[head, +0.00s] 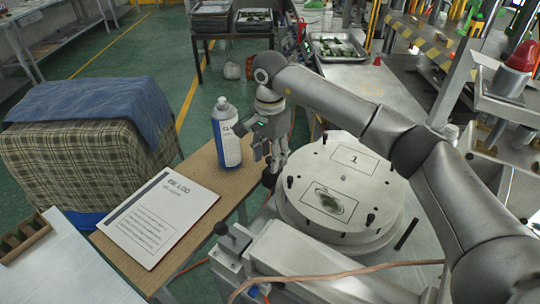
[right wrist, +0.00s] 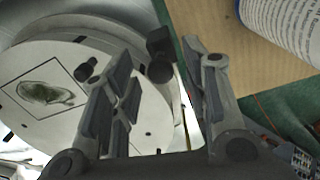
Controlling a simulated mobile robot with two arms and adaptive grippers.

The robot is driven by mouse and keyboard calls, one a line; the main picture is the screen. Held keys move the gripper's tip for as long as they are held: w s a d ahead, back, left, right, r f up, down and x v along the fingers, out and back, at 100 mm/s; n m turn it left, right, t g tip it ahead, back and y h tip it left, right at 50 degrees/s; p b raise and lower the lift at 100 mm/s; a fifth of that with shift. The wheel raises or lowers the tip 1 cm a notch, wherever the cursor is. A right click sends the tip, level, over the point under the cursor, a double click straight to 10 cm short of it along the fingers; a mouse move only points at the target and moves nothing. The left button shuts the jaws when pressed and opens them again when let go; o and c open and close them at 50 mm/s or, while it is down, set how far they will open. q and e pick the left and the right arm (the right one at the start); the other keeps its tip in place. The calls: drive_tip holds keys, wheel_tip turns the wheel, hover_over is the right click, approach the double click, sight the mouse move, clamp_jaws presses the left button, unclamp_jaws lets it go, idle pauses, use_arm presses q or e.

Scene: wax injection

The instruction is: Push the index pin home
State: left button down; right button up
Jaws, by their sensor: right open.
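The index pin appears to be the black knob (head: 268,178) at the left edge of the round white turntable (head: 345,232). In the right wrist view a black knob (right wrist: 160,62) shows between and beyond the fingertips. My right gripper (head: 270,160) points down just above this knob, with its fingers apart and nothing clearly held. The right wrist view also shows the open fingers (right wrist: 158,52). I cannot tell whether they touch the knob or how deep the pin sits. My left gripper is not in view.
A blue-and-white bottle (head: 226,135) stands close left of my right gripper. A log sheet (head: 158,212) lies on the wooden bench. Another black knob (head: 222,229) sits on a metal block in front. Small black pegs stand on the turntable.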

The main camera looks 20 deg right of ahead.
sight(270, 158)
wheel_tip(270, 158, up, 12)
drive_tip(key=shift+f, duration=0.2)
idle(0.5)
